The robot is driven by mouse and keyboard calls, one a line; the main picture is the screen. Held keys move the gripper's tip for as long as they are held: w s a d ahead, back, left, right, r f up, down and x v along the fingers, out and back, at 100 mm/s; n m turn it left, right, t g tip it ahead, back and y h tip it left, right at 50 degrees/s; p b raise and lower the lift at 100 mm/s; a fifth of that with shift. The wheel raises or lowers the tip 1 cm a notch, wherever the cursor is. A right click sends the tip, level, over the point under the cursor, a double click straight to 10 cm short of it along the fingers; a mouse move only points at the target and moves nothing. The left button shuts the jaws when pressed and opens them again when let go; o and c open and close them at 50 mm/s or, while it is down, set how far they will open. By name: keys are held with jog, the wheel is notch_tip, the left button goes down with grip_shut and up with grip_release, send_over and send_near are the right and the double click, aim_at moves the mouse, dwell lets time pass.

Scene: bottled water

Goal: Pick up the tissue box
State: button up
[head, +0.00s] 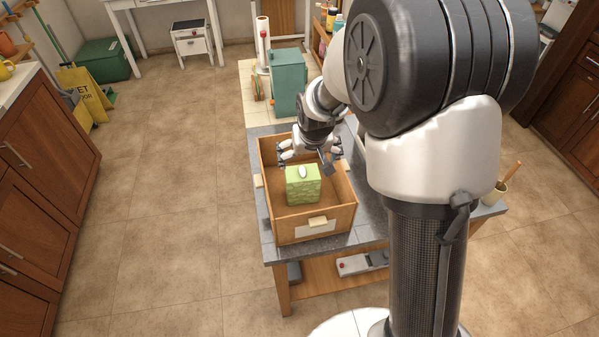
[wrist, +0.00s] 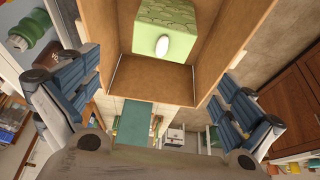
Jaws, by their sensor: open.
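A green tissue box (head: 303,187) with a white tissue showing at its opening sits inside an open wooden crate (head: 318,227) on the table. In the wrist view the tissue box (wrist: 166,27) is at the top middle, inside the crate (wrist: 150,78). My gripper (head: 311,160) is above the far part of the crate, behind the tissue box in the head view. In the wrist view its blue-grey fingers are spread wide at the left and right, with nothing between them touching. The gripper is open, empty and apart from the box.
The crate walls stand around the tissue box. A teal box (head: 288,86) and a paper towel roll (head: 263,45) stand behind the crate. A cup (head: 493,194) with a wooden handle is at the table's right.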

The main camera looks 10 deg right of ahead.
aim_at(303, 174)
jog(key=b+x, duration=0.2)
jog(key=x, duration=0.7)
jog(key=shift+w+f, duration=0.1)
jog(key=shift+f, duration=0.25)
jog(key=b+x, duration=0.1)
jog(key=x, duration=0.1)
jog(key=b+x, duration=0.1)
jog(key=x, duration=0.2)
jog(key=shift+a+f, duration=0.15)
jog(key=shift+f, duration=0.05)
jog(key=shift+s+r, duration=0.1)
jog(key=shift+s, duration=0.15)
jog(key=c, duration=0.9)
